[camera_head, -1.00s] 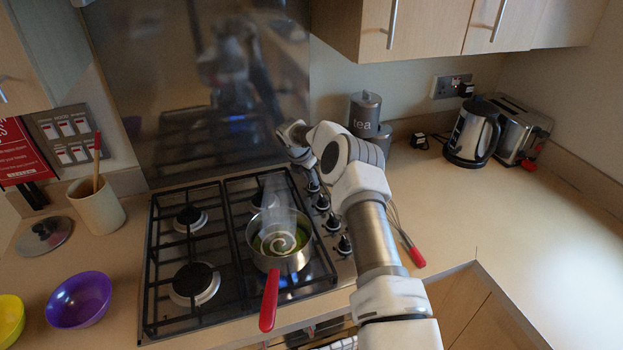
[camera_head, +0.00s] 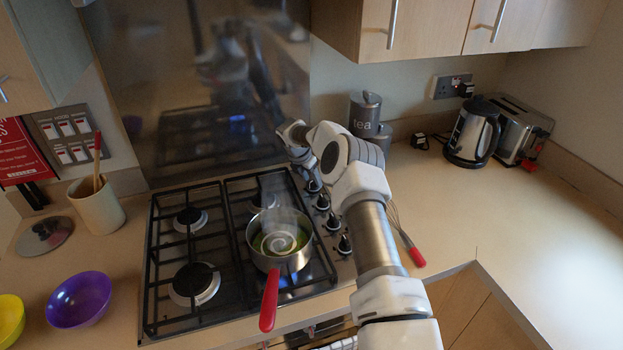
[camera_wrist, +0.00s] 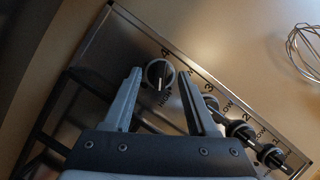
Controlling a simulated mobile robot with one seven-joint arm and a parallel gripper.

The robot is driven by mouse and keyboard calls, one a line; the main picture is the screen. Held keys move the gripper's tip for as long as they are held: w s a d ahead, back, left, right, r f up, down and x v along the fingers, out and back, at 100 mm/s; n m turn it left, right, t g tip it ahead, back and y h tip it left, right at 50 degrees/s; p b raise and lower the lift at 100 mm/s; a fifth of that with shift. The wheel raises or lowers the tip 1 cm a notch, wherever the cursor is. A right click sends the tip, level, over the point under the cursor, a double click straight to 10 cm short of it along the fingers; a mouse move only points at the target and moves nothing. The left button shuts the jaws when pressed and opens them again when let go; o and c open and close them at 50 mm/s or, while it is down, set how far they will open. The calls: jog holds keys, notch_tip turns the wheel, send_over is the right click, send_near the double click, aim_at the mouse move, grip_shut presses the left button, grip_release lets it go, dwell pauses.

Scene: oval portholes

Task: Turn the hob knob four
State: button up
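Hob knob four (camera_wrist: 158,73) is a round dark knob beside the printed "4", with "HIGH" printed below it in the wrist view. My gripper (camera_wrist: 160,72) is open, and its two grey fingers lie on either side of the knob in that view. A gap shows between the knob and each finger; I cannot tell the exact depth of the tips.
Several other knobs (camera_head: 333,222) run along the hob's right side. A steaming pan (camera_head: 279,262) with a red handle stands on a lit burner, close left of the knobs. A whisk (camera_head: 412,252) lies to their right.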

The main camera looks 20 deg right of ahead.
jog(key=b+v, duration=0.1)
jog(key=v, duration=1.6)
jog(key=shift+r+b, duration=0.2)
jog(key=shift+b, duration=0.15)
jog(key=shift+r, duration=0.1)
jog(key=shift+c, duration=0.8)
jog(key=p+x, duration=0.3)
jog(key=x, duration=1.4)
jog(key=shift+f+p, duration=0.35)
grip_shut()
